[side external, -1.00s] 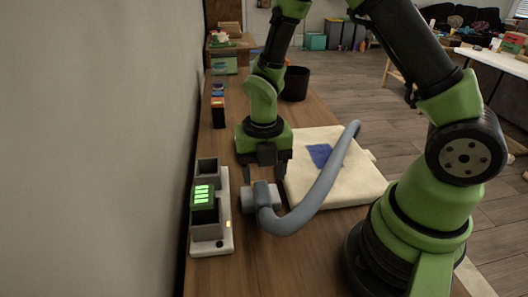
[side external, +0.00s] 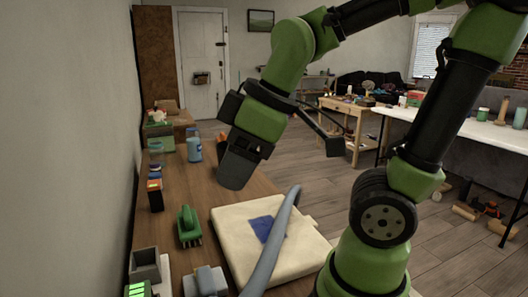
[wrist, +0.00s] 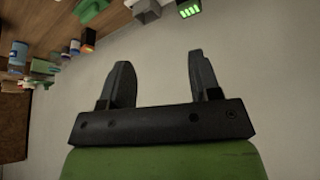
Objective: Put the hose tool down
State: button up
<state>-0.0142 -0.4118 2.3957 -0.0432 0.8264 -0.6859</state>
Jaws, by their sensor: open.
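The hose tool, a grey head (side external: 205,281) with a thick curved grey hose (side external: 276,238), lies low in the side external view. Its head is beside the cream pad, and its hose runs over the pad. The frame's bottom edge cuts off part of it. My gripper (side external: 238,125) is raised well above the table, away from the tool, and turned toward the wall. In the wrist view, its two dark fingers (wrist: 163,72) stand apart with nothing between them. The tool is not recognisable in the wrist view.
The cream pad (side external: 238,240) has a blue patch. A green brush-like item (side external: 188,226), a dark bin (side external: 236,172), a blue bottle (side external: 194,147) and a small red-topped box (side external: 155,196) stand on the table. A charger with green bars (side external: 137,290) is near the wall.

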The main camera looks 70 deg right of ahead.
jog(key=s+m, duration=0.1)
jog(key=m, duration=0.1)
jog(key=s+r+m+t, duration=0.1)
jog(key=m, duration=0.2)
jog(key=s+r+m, duration=0.1)
jog(key=s+m, duration=0.1)
jog(key=shift+a+t, duration=0.25)
jog(key=shift+t, duration=0.15)
jog(key=shift+o, duration=0.4)
jog(key=shift+s+r+m+y, duration=0.1)
jog(key=shift+s+m+y, duration=0.15)
jog(key=shift+m, duration=0.55)
jog(key=shift+w, duration=0.15)
jog(key=m+g+h, duration=0.2)
jog(key=m+g, duration=0.3)
jog(key=g, duration=0.2)
send_over(203, 271)
notch_tip(203, 271, down, 16)
jog(key=f, duration=0.5)
jog(key=shift+d, duration=0.2)
jog(key=shift+a+f, duration=0.15)
jog(key=shift+f, duration=2.7)
